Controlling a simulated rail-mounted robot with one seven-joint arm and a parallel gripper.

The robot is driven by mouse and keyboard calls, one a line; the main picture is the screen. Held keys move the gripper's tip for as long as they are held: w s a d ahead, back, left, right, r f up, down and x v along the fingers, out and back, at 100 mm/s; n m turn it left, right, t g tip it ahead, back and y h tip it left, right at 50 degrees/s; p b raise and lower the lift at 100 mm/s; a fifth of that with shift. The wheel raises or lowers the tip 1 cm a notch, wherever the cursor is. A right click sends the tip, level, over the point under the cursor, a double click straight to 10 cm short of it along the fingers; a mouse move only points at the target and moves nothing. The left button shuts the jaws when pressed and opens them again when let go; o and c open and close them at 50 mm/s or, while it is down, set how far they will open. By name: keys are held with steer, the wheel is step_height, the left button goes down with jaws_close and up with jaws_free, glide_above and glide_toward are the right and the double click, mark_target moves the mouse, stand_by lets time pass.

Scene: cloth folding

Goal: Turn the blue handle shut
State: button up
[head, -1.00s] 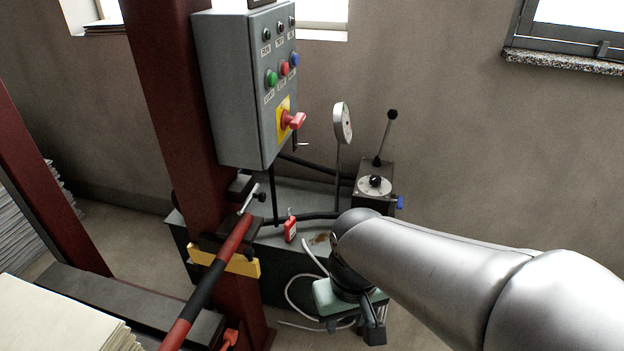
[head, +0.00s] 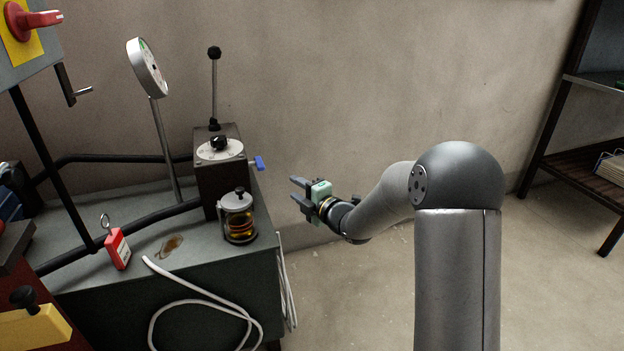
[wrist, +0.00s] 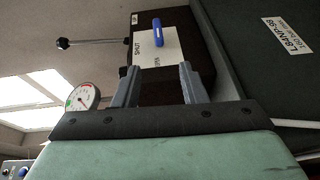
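The blue handle (head: 259,163) sticks out from the right side of a dark valve block (head: 208,172) on the grey-green cabinet. In the wrist view the blue handle (wrist: 157,32) lies on a white plate (wrist: 146,66) marked SHUT and OPEN. Its long axis lines up with the word OPEN; SHUT is off to the left. My gripper (head: 297,191) is to the right of the handle, slightly lower in the picture, its fingers pointing at the block.
A glass jar (head: 238,217) with amber liquid stands before the block. A black-knobbed lever (head: 214,88) and a gauge (head: 148,68) rise above the cabinet (head: 85,215). White hose (head: 200,305) hangs down its front. Floor to the right is open, up to a shelf (head: 590,140).

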steer(key=b, duration=0.3)
glide_toward(263, 163)
steer(key=shift+n+y, duration=0.3)
steer(key=x, duration=0.6)
steer(key=f+x, duration=0.1)
steer(key=x, duration=0.3)
steer(key=shift+w+d+f, duration=0.1)
steer(key=shift+w+d, duration=0.05)
steer(key=shift+w, duration=0.05)
jaws_close()
